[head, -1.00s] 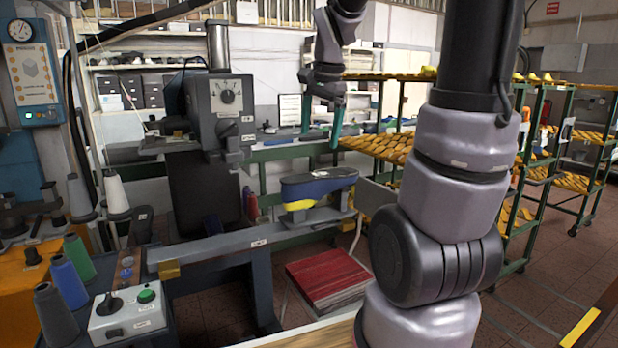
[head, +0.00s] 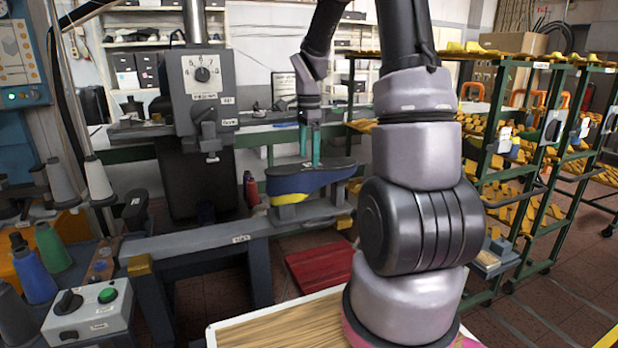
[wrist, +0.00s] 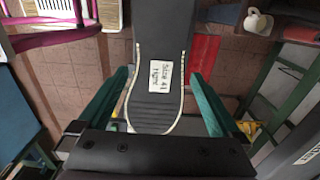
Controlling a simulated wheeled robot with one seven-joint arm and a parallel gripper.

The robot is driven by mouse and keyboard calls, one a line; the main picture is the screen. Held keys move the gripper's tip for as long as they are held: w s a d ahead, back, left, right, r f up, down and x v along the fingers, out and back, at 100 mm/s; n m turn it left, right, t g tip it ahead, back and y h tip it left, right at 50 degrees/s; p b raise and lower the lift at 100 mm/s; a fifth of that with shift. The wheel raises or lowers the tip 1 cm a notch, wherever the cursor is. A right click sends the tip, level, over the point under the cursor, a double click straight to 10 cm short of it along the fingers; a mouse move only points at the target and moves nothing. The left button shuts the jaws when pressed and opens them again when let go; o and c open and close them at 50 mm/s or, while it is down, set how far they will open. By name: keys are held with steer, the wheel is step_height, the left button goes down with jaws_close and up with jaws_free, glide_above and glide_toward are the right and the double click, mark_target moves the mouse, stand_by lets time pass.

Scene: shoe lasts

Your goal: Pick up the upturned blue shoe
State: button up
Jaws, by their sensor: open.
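The upturned blue shoe (head: 300,184) rests sole up on a grey post of the machine bench in the head view, with a yellow patch at its lower left. In the wrist view its dark sole (wrist: 158,60) carries a white label reading "Size 41" and a second word. My gripper (head: 311,148) has teal fingers pointing down at the sole in the head view. In the wrist view the open fingers (wrist: 158,105) lie on either side of the sole's near end, with a gap on each side. Whether the fingertips reach down past the sole is unclear.
A machine (head: 203,95) with a dial stands left of the shoe. A red slatted stack (head: 318,268) lies low beneath. Green racks (head: 500,150) with yellow shoe lasts stand to the right. A control box (head: 88,312) and thread cones (head: 52,248) are at lower left.

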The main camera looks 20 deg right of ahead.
mark_target(309, 165)
step_height(309, 165, down, 5)
steer(key=shift+f, duration=0.15)
steer(key=shift+c, duration=0.3)
jaws_close()
